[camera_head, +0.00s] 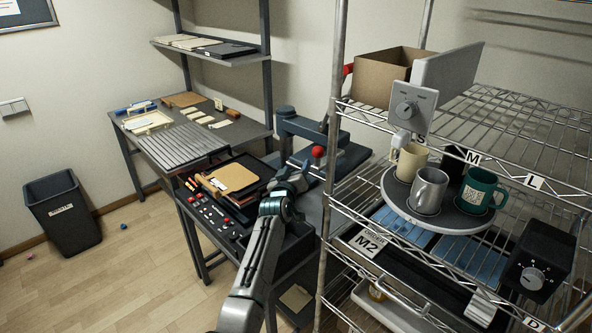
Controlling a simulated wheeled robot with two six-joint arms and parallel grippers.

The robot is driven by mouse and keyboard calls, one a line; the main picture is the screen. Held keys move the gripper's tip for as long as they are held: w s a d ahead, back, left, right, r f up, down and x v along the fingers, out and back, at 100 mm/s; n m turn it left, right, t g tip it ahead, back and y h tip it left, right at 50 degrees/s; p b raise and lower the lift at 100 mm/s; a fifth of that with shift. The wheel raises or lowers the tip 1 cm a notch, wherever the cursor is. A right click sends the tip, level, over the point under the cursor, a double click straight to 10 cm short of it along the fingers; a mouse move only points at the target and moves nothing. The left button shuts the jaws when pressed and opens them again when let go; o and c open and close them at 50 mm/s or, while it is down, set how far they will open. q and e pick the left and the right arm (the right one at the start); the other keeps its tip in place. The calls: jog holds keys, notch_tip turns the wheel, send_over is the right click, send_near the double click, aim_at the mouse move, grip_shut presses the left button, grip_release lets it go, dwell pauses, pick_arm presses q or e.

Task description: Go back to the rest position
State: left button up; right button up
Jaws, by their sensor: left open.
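My left arm comes in from the bottom centre. Its left gripper (297,177) is over the dark workbench, near the blue-grey press (300,128) with the red knob (317,152). The gripper is small in the picture, and I see nothing held in it; its jaws are open. A cream mug (411,161), a grey mug (429,190) and a green mug (480,191) stand upright on a round tray (397,203) on the wire rack, to the right of the gripper and apart from it. My right gripper is not in view.
The wire rack (335,140) stands close to the right of my arm. A cardboard box (385,78) sits on its upper shelf. The dark control panel (212,219) lies left of my arm. A black bin (64,212) stands on the floor at the left, with open floor around it.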

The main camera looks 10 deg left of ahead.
pick_arm(q)
jog(key=s+a+f+m+g+y, duration=0.1)
jog(key=s+a+f+g, duration=0.2)
jog(key=s+a+f, duration=0.55)
jog(key=s+a+f+m+g, duration=0.1)
jog(key=s+a+f+g, duration=0.3)
jog(key=s+f, duration=0.95)
jog(key=s+a+r+m+g+y, duration=0.1)
jog(key=s+a+g, duration=0.1)
jog(key=s, duration=1.1)
jog(key=s+a+r+m+g+y, duration=0.1)
jog(key=s+a+r+g, duration=0.15)
jog(key=s, duration=0.95)
jog(key=s+a+r+m+g+y, duration=0.1)
jog(key=s+a+g, duration=0.15)
jog(key=s, duration=1.05)
notch_tip(320, 180, down, 31)
jog(key=a+g, duration=0.2)
jog(key=s+a+f, duration=0.1)
jog(key=s+f, duration=1.7)
jog(key=f, duration=0.1)
jog(key=shift+s+f+n+g+b, duration=0.2)
jog(key=shift+n+g+b, duration=0.1)
jog(key=shift+n+g, duration=0.1)
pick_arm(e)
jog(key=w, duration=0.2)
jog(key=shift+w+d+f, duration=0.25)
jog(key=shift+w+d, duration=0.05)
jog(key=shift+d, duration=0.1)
